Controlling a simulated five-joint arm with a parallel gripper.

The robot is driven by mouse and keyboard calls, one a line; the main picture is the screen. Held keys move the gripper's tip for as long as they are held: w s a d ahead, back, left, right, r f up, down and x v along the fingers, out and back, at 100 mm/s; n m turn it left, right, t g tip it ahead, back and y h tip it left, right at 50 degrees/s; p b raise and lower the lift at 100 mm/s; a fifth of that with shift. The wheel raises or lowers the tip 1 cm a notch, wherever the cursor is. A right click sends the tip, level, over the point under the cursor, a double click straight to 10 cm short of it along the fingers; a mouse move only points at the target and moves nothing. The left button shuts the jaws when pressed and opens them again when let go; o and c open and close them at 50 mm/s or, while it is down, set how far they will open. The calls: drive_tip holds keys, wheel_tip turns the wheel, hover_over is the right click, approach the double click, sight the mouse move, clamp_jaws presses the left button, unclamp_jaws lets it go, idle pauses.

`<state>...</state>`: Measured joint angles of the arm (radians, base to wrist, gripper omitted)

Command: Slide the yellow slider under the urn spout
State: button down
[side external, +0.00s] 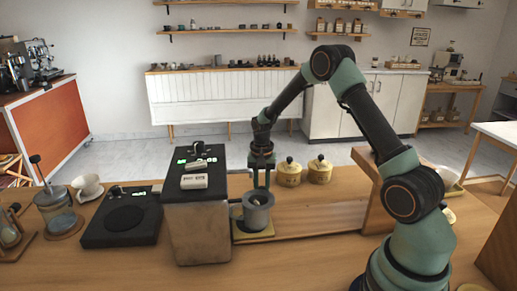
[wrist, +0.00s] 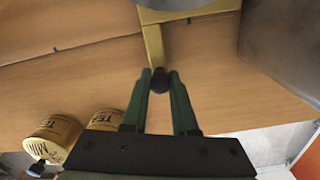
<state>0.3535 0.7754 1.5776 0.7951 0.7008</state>
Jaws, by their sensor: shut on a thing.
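The yellow slider (side external: 240,237) lies on the wooden counter just right of the urn (side external: 196,222), a box with metal sides and a black top. A grey metal cup (side external: 257,216) stands on the slider. In the wrist view the slider (wrist: 154,44) shows as a yellow bar ending in a black knob (wrist: 160,82). My gripper (side external: 261,184) is upright behind the cup. In the wrist view its green fingers (wrist: 160,76) are shut on the knob. The cup (wrist: 185,4) is cut off at the top there. I cannot make out the urn spout.
Two yellow lidded tins (side external: 289,173) (side external: 320,169) stand behind and right of my gripper. A black scale (side external: 124,217) and a glass press (side external: 56,212) are left of the urn. A wooden stand (side external: 376,205) is at the right. The counter front is clear.

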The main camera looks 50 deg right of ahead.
drive_tip(key=c, duration=0.7)
unclamp_jaws()
drive_tip(key=shift+w+a, duration=0.2)
wheel_tip(320, 180, up, 12)
drive_tip(key=shift+r, duration=0.15)
drive_tip(key=s+a+r+n+t, duration=0.3)
drive_tip(key=s+a+r+n, duration=0.35)
drive_tip(key=a+r, duration=0.35)
drive_tip(key=s+a+n+t, duration=0.2)
drive_tip(key=s+a+n, duration=0.3)
drive_tip(key=s, duration=0.4)
drive_tip(key=shift+a+r+t, duration=0.25)
drive_tip(key=shift+a+t, duration=0.05)
drive_tip(key=shift+a, duration=0.1)
